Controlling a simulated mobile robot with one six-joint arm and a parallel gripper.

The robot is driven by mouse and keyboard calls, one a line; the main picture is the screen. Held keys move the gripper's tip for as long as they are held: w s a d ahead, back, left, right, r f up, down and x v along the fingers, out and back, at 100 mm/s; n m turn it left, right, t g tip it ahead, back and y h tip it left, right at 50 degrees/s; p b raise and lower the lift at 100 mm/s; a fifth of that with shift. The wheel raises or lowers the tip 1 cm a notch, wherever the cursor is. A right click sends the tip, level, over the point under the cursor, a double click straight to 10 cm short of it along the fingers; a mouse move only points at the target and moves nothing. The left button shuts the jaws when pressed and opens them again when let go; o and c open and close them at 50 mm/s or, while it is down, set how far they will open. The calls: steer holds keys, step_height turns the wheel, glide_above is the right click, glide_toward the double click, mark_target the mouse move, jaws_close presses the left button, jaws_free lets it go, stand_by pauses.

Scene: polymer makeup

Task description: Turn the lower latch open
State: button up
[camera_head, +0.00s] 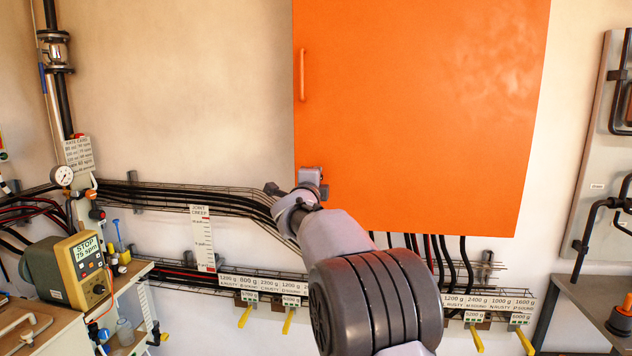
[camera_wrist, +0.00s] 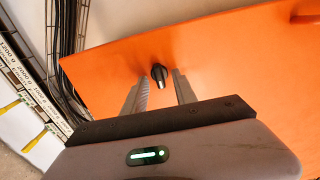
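The orange cabinet door (camera_head: 420,100) fills the upper middle of the head view, with an orange handle (camera_head: 302,75) near its left edge. The lower latch (camera_wrist: 158,75) is a small black knob with a light mark, on the orange panel in the wrist view. In the head view it is hidden behind my arm end. My gripper (camera_wrist: 161,80) is open, its two grey fingers pointing at the panel with the latch showing between their tips. Gaps show on both sides. I cannot tell how far the tips reach past the knob. In the head view my gripper (camera_head: 312,182) is at the door's lower left corner.
Black cables in a wire tray (camera_head: 190,200) run along the wall left of and below the cabinet. Labelled yellow levers (camera_head: 288,320) hang below. A bench with a yellow pump (camera_head: 80,265) stands left. A grey pipe panel (camera_head: 605,150) is at right.

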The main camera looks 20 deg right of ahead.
steer(key=v, duration=1.7)
steer(key=shift+a, duration=0.2)
steer(key=shift+s, duration=0.15)
steer(key=s+a+f+n+y, duration=0.4)
steer(key=s+a+n+y, duration=0.65)
steer(key=a+n, duration=0.2)
steer(key=s+a+f+n+g, duration=0.1)
steer(key=s+f+n+g, duration=0.1)
steer(key=s+f, duration=0.3)
steer(key=s+a+f+n+g+y, duration=0.1)
steer(key=s+f+n+g, duration=0.2)
steer(key=s, duration=0.8)
steer(key=s+a+f+n+g, duration=0.1)
steer(key=s+f+n+g, duration=0.2)
steer(key=s+f, duration=0.5)
steer(key=shift+s+a+g, duration=0.4)
steer(key=shift+s+g, duration=0.2)
steer(key=shift+f+y, duration=0.1)
steer(key=shift+y, duration=0.15)
